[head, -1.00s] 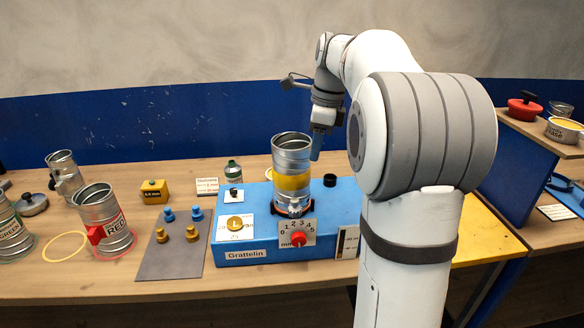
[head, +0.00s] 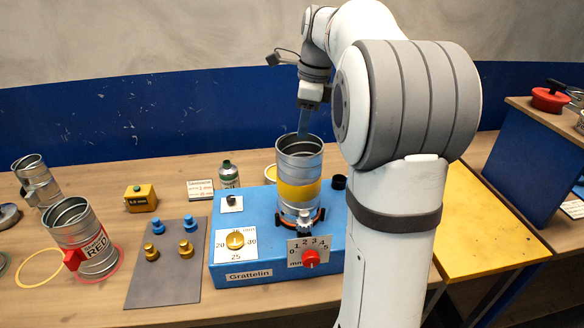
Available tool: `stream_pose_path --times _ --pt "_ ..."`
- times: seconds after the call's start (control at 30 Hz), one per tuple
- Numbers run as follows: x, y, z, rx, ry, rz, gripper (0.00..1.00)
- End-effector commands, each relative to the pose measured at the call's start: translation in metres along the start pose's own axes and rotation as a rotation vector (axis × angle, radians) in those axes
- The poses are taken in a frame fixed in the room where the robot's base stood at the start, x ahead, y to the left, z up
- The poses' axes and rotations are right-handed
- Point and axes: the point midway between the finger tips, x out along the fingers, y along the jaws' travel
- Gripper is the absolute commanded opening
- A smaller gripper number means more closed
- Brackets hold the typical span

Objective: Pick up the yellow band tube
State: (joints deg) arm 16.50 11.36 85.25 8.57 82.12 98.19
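The yellow band tube (head: 299,191) is a ribbed metal cylinder with a yellow stripe. It stands upright on the blue Grattelin machine (head: 262,252), in an orange-and-black ring with a small clamp-like part at its foot. My gripper (head: 304,132) points down at the tube's open top rim, seen edge-on. Its fingertip appears at or just behind the rim; I cannot tell whether it touches or reaches inside. Only one blue finger shows clearly, so the opening between the fingers is hidden.
The machine has a yellow dial (head: 235,240) and a red knob (head: 310,258). The RED tube (head: 78,240) stands at left. A grey mat (head: 165,275) holds blue and yellow pegs. A green bottle (head: 228,176) stands behind the machine. A yellow board (head: 490,215) lies clear at right.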

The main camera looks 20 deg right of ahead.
Motion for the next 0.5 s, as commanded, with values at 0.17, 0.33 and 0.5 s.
stream_pose_path --times 0.17,0.33,0.5 --pt "0.007 0.000 0.000 0.000 0.000 0.002 0.29" --pt "0.025 0.000 -0.001 0.000 0.000 0.002 0.29" --pt "0.047 -0.002 -0.004 0.001 0.001 0.004 0.29"
